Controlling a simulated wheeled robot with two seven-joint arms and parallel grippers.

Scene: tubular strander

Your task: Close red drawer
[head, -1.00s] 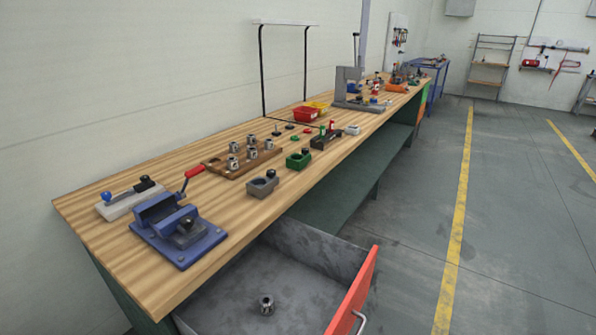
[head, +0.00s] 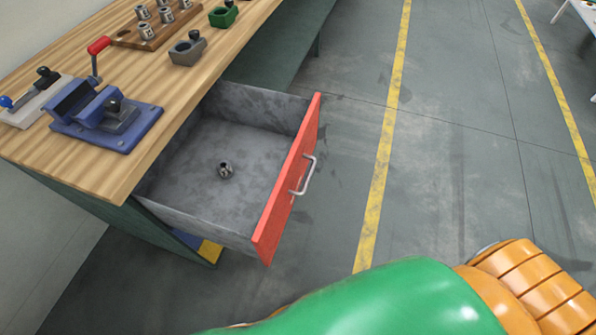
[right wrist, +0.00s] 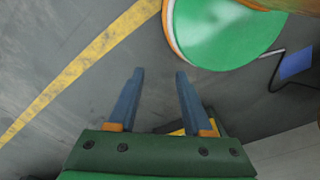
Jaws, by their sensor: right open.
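The red drawer (head: 287,185) is pulled out from under the wooden workbench in the head view. Its red front with a silver handle (head: 304,175) faces right, and its grey inside is open to view. The drawer cannot be made out in that view. My left gripper is not in view.
The workbench (head: 150,165) carries a blue vise (head: 105,118), a grey block (head: 187,48), a green block (head: 223,14) and a wooden holder (head: 150,38) with metal parts. The floor right of the drawer is clear, crossed by a yellow line (head: 385,150).

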